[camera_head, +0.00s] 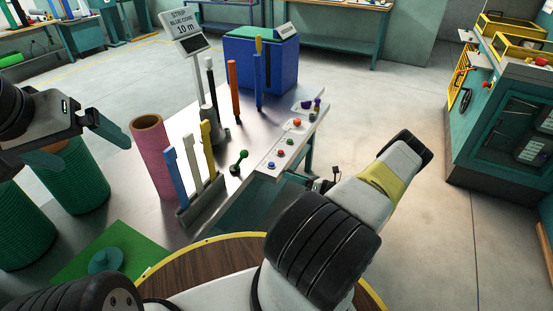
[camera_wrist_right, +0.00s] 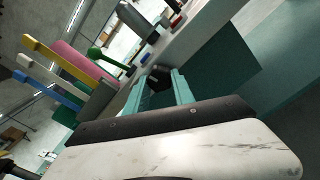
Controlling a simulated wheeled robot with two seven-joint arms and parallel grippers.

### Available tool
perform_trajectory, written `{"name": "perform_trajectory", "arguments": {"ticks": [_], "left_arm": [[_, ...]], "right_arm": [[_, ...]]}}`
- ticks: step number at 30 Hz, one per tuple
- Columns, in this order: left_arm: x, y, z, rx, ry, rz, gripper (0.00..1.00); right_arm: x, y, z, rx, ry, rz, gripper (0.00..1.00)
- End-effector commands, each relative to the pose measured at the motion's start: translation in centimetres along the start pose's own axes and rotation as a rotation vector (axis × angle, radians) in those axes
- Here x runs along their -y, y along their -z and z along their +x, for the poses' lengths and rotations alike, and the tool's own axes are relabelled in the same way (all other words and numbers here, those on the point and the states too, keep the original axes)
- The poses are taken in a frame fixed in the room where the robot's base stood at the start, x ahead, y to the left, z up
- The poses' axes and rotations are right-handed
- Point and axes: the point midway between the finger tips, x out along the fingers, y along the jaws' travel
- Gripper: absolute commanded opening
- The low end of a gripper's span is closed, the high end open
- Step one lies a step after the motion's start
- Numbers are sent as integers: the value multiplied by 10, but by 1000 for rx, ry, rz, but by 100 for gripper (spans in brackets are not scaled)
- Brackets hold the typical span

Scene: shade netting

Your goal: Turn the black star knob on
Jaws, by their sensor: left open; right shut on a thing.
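The black star knob (camera_wrist_right: 156,77) is on the side of the metal bench, below its button panel, in the right wrist view. My right gripper (camera_wrist_right: 157,88) has its teal fingers on either side of the knob and is shut on it. The fingers hide parts of the knob's edge, and I cannot tell its turn angle. In the head view my right arm hides the knob. My left gripper (camera_head: 95,152) is open and empty at the left, above the green rolls.
The button panel (camera_head: 284,150) is on the bench's right edge, near a green-knobbed lever (camera_head: 239,161). Coloured upright bars (camera_head: 175,178), a pink roll (camera_head: 154,155) and a blue bin (camera_head: 261,60) stand around it. The floor to the right is clear up to a teal machine (camera_head: 505,120).

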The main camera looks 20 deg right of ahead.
Motion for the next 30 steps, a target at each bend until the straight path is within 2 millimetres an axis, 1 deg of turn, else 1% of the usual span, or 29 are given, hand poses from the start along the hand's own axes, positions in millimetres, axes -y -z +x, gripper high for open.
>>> {"name": "perform_trajectory", "arguments": {"ticks": [30], "left_arm": [[0, 0, 0, 0, 0, 0, 100]], "right_arm": [[-3, -2, -1, -1, 3, 948, 0]]}}
